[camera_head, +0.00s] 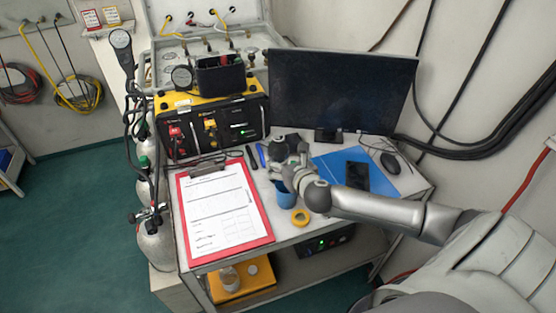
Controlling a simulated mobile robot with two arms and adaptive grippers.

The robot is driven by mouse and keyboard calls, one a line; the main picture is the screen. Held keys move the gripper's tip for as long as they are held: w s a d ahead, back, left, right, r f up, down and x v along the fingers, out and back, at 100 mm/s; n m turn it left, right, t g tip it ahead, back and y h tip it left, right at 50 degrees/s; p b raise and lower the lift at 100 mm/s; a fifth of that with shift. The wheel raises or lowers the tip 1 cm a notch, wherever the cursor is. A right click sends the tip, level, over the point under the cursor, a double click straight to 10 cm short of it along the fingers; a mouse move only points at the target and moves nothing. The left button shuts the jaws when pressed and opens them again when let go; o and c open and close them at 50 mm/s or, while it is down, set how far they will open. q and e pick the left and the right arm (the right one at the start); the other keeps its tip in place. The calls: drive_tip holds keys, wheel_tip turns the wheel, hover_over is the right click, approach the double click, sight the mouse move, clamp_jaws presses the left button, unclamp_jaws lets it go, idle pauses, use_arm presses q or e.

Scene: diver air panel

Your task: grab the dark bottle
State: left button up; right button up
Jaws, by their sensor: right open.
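A dark, rounded object (287,142), which looks like the dark bottle, is on the table just in front of the black monitor. My right gripper (284,172) reaches in from the right and covers its lower part. The gripper is open. I cannot tell whether its fingers touch the dark object. A blue cup (286,197) stands just below the gripper in the picture and is partly hidden by it. My left gripper is not in view.
The monitor (342,90) stands behind. A red clipboard (265,226) lies left, a yellow tape roll (300,217) in front. A phone (357,176) lies on a blue folder (382,179) near a mouse (390,163). The black-and-yellow air panel (214,128) is back left.

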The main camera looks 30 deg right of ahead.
sight(278, 132)
drive_tip(key=shift+a+p+x, duration=0.2)
drive_tip(key=shift+p+x, duration=0.15)
drive_tip(key=shift+x, duration=0.95)
drive_tip(key=shift+a+p+x, duration=0.15)
drive_tip(key=shift+p+x, duration=0.2)
drive_tip(key=shift+x, duration=0.95)
drive_tip(key=shift+w+r, duration=0.15)
drive_tip(key=shift+r, duration=0.1)
drive_tip(key=c, duration=1.5)
drive_tip(key=shift+r, duration=0.15)
drive_tip(key=shift+r, duration=4.8)
